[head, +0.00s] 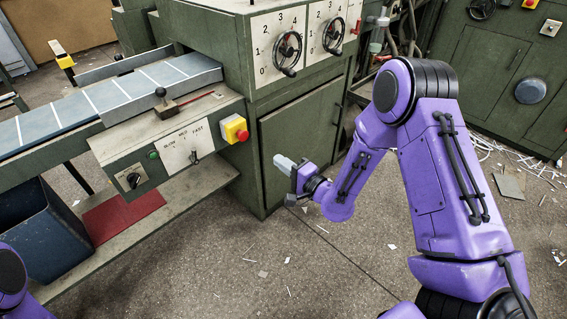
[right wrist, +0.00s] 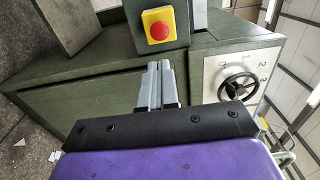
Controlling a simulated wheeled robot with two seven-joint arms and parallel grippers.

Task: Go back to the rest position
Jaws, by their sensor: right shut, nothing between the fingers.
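My right arm is purple and reaches in from the right in the head view. Its right gripper (head: 283,162) is in front of the green machine's cabinet door, to the right of and below the yellow emergency-stop box. In the right wrist view the two grey fingers of the right gripper (right wrist: 159,72) lie side by side, shut, with nothing between them. They point toward the green machine (right wrist: 75,95). No contact with the machine can be made out. Of my left arm only a purple part shows at the lower left of the head view; its gripper is out of view.
The green feeder machine (head: 300,150) carries two dial handwheels (head: 288,52) and a red emergency-stop button on a yellow box (head: 235,129). A conveyor (head: 100,95) runs left. A dark bin (head: 40,232) stands below. The concrete floor (head: 300,275) is open, with paper scraps.

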